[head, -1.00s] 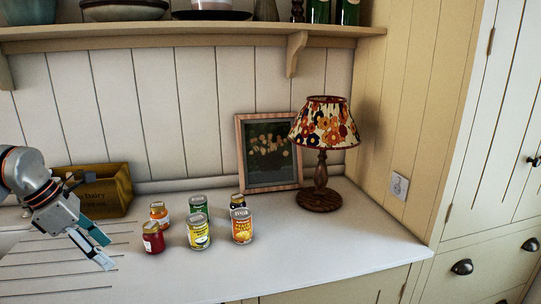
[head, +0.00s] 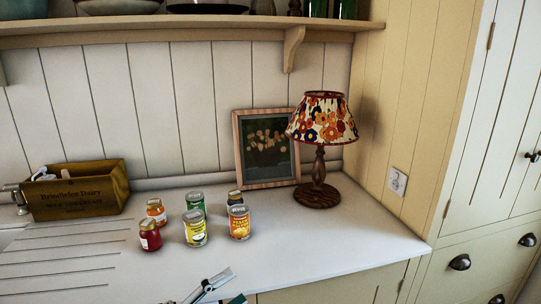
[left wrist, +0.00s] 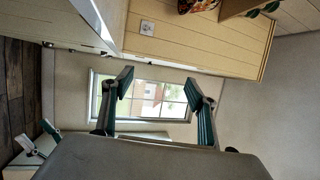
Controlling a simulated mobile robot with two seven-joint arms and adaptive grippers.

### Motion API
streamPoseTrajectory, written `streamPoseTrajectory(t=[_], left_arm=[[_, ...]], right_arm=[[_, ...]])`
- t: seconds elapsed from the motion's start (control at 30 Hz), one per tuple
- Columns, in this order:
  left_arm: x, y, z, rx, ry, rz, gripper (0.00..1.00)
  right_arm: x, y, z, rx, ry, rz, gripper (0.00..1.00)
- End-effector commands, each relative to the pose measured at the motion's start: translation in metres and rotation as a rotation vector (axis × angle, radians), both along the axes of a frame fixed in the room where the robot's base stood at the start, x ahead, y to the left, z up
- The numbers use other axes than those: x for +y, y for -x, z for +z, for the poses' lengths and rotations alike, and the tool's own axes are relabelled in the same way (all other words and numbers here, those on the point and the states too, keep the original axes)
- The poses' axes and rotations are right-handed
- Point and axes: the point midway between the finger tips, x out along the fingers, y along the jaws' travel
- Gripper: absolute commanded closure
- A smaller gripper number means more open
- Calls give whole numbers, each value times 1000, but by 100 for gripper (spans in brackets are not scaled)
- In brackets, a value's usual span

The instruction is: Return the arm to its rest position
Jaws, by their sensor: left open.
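My left gripper (head: 222,286) shows at the bottom edge of the head view, in front of the counter's front edge. Only its finger ends are in that picture. In the left wrist view the two teal-padded fingers of the left gripper (left wrist: 158,82) stand wide apart with nothing between them. The gripper is open and empty, clear of the cans and jars. Grey and teal parts at the lower left of the left wrist view look like my other gripper, but its jaws are unclear.
Several cans and jars, including a red jar (head: 150,236) and a yellow can (head: 194,229), stand on the counter (head: 310,245). A wooden crate (head: 82,192) stands at left, a lamp (head: 319,160) and framed picture (head: 266,150) at back. The counter front is mostly bare.

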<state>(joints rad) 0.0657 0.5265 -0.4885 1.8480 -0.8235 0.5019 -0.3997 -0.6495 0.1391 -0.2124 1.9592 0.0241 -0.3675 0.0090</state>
Motion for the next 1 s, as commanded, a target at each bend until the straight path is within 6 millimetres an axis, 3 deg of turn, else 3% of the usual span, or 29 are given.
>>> streamPoseTrajectory(t=[0.17, 0.27, 0.4, 0.53, 0.6, 0.73, 1.0], left_arm=[[36, 7, -69, 415, 290, 251, 42], [60, 25, -123, 658, 431, 395, 42], [88, 71, -200, 979, 601, 587, 42], [103, 118, -252, 1198, 707, 719, 42], [107, 139, -271, 1280, 744, 768, 42], [110, 163, -290, 1369, 783, 823, 42], [111, 168, -295, 1390, 792, 835, 42]], right_arm=[[0, 0, 0, 0, 0, 0, 49], [0, 0, 0, 0, 0, 0, 49], [0, 0, 0, 0, 1, 1, 49], [0, 0, 1, -2, 0, 1, 49], [0, -1, 1, -3, 0, 1, 49], [0, -1, 2, -5, -1, 1, 49], [0, -2, 3, -6, -1, 0, 49]])
